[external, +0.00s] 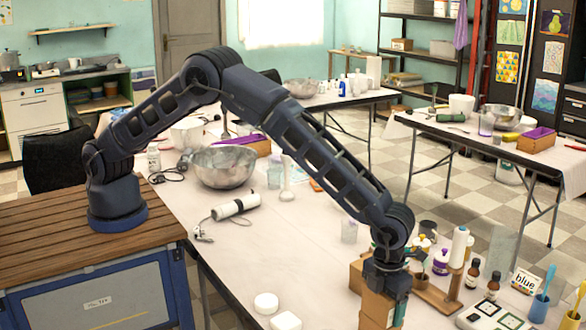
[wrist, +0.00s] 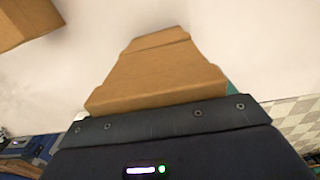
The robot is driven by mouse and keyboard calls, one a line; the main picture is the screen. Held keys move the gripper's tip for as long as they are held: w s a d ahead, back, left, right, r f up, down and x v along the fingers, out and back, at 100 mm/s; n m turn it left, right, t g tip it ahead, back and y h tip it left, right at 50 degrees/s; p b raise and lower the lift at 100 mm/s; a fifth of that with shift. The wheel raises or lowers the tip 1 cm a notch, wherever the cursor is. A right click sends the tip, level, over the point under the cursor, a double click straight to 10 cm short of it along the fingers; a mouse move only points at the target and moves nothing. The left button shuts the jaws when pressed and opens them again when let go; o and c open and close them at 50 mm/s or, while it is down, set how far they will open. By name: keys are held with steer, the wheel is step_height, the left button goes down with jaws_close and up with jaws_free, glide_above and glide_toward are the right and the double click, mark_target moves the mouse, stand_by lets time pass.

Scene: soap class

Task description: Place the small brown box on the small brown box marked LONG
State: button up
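A small brown box (external: 376,308) is under my gripper (external: 386,290) at the lower right of the external view. In the wrist view this box (wrist: 160,72) fills the middle, close against the gripper, with a sliver of teal finger at its right side. My gripper appears shut on it; the other finger is hidden. A second brown box (external: 356,276) stands just behind and left of it in the external view. A brown box corner also shows at the upper left of the wrist view (wrist: 24,20), apart from the near one. No LONG marking is readable on either.
A wooden stand with a white roll (external: 458,248), brown bottles (external: 472,274) and a purple-labelled jar (external: 441,262) crowd the right of the gripper. White soap pieces (external: 266,303) lie to the left. A metal bowl (external: 222,167) is farther back.

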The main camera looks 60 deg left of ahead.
steer(key=o, duration=0.4)
